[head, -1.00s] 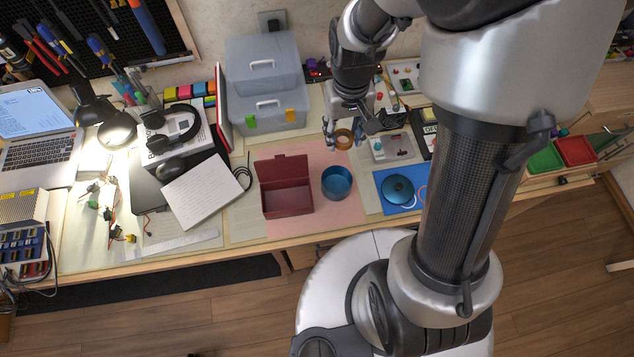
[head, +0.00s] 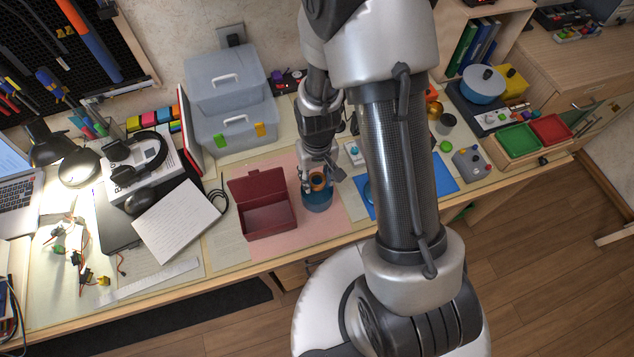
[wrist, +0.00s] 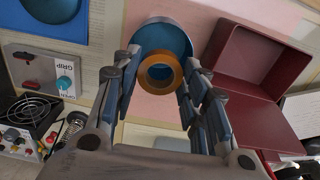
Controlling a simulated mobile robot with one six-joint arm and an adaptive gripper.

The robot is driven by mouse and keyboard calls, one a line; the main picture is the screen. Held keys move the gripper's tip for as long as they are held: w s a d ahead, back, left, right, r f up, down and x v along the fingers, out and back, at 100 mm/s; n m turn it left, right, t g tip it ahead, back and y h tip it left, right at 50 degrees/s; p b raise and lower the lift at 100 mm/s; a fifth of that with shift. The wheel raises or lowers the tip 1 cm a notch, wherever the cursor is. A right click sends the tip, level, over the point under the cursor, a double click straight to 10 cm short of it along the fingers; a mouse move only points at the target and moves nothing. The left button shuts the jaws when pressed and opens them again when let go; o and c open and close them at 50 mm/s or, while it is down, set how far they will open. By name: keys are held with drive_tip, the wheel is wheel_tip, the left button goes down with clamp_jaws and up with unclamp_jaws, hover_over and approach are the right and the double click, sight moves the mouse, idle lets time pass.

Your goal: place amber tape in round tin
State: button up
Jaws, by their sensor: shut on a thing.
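The amber tape (wrist: 160,72) is a ring held between the fingers of my gripper (wrist: 160,85), which is shut on it. In the head view the tape (head: 318,181) shows at the tip of my gripper (head: 320,178). The round tin (head: 317,200) is blue and open. It stands on the pink mat directly below or just in front of the tape. In the wrist view the tin (wrist: 166,36) lies behind the tape, partly hidden by it and the fingers. The tape appears above the tin's opening; its exact height is unclear.
An open dark red box (head: 266,219) stands close left of the tin on the pink mat (head: 325,232). A blue mat (head: 446,186) lies to the right, partly behind my arm. Grey storage cases (head: 236,135) stand at the back.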

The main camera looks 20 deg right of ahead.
wheel_tip(320, 180, down, 3)
drive_tip(key=shift+f+b, duration=0.2)
drive_tip(key=shift+b, duration=0.2)
drive_tip(key=shift+r, duration=0.1)
drive_tip(key=shift+f+b, duration=0.5)
drive_tip(key=shift+f, duration=0.15)
drive_tip(key=o, duration=0.9)
drive_tip(key=shift+c, duration=0.2)
